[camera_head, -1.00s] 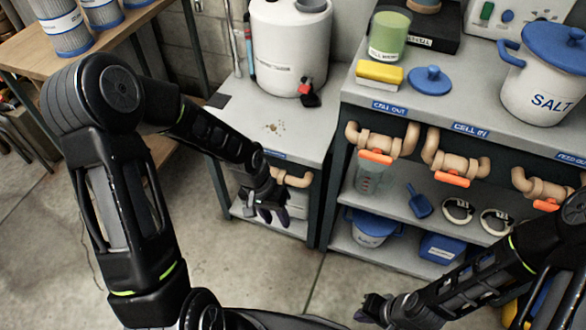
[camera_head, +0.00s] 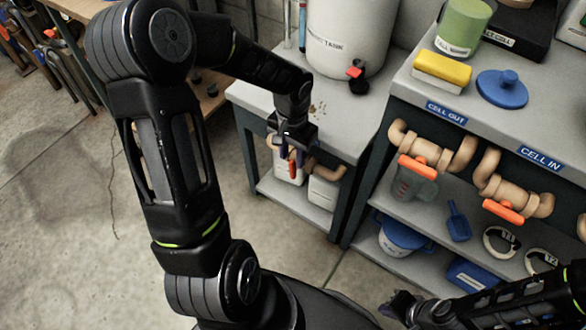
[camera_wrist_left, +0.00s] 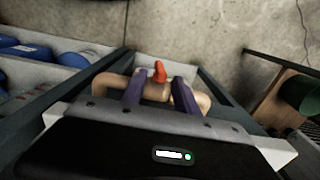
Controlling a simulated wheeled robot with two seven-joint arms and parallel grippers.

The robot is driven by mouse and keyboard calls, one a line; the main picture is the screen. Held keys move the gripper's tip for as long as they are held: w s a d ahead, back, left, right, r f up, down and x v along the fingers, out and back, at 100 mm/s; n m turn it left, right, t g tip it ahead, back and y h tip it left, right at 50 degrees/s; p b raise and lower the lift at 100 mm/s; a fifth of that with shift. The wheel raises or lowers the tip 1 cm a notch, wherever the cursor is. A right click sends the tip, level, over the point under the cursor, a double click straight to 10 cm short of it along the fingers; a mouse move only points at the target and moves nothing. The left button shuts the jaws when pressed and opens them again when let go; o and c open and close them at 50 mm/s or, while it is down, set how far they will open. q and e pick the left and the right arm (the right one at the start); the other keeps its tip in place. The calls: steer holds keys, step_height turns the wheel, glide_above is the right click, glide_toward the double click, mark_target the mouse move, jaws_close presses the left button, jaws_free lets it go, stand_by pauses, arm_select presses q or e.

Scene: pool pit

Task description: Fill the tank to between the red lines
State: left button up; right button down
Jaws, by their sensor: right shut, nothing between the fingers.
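The white tank (camera_head: 345,35) stands on the grey bench, its top cut off by the frame. A red-handled tap (camera_head: 356,72) is low on its front. Under the bench top a tan pipe valve (camera_head: 325,171) has an orange handle (camera_head: 293,171). It also shows in the left wrist view (camera_wrist_left: 159,70), pointing up. My left gripper (camera_head: 292,154) is open at this valve, one finger on each side of the handle; I cannot tell if they touch it. My right gripper (camera_head: 398,304) is shut and empty, low above the floor. I cannot make out any red lines.
The right bench (camera_head: 425,80) holds a yellow sponge (camera_head: 441,70), a blue lid (camera_head: 502,88) and a green jar (camera_head: 463,25). Its CELL OUT valve (camera_head: 418,165) and CELL IN valve (camera_head: 503,208) have orange handles. The floor at left is clear.

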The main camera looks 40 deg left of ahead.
mark_target(292, 170)
arm_select(q)
step_height(292, 170, down, 7)
steer(key=shift+r+b, duration=0.1)
steer(key=shift+b, duration=0.65)
steer(key=shift+c, duration=0.6)
jaws_close()
